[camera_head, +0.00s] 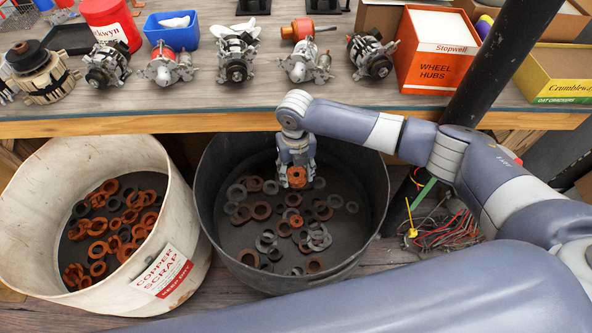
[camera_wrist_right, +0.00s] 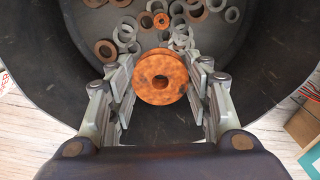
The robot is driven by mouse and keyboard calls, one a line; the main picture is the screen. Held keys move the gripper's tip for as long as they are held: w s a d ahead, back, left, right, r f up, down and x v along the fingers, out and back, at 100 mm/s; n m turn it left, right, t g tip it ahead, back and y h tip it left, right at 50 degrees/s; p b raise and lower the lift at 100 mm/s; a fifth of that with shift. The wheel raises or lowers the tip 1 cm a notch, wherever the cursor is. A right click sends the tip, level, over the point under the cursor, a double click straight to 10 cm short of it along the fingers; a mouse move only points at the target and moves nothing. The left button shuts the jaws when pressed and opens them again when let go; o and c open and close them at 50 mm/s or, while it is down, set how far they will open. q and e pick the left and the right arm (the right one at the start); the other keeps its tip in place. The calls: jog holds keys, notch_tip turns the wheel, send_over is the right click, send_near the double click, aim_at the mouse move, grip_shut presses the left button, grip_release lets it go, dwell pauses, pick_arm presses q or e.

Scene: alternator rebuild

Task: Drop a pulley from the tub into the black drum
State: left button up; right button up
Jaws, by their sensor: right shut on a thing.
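My right gripper (camera_head: 296,172) is inside the opening of the black drum (camera_head: 208,180), above the rings on its floor. It is shut on an orange pulley (camera_head: 297,177), which hangs between the fingers. In the right wrist view the gripper (camera_wrist_right: 160,85) has a finger on each side of the pulley (camera_wrist_right: 160,77). The drum wall (camera_wrist_right: 270,70) shows to the right there. The white tub (camera_head: 90,155), labelled copper scrap, stands left of the drum with several orange and dark rings in it. My left gripper is not in view.
A workbench (camera_head: 150,124) runs behind the drum and tub, with alternators and boxes on it. Several grey and rusty rings (camera_head: 265,240) lie in the drum. A wire bundle (camera_head: 445,232) lies on the floor at right, near a dark post (camera_head: 492,65).

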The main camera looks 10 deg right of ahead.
aim_at(296, 174)
jog(key=shift+r, duration=0.1)
jog(key=o, duration=1.4)
notch_tip(296, 174, up, 12)
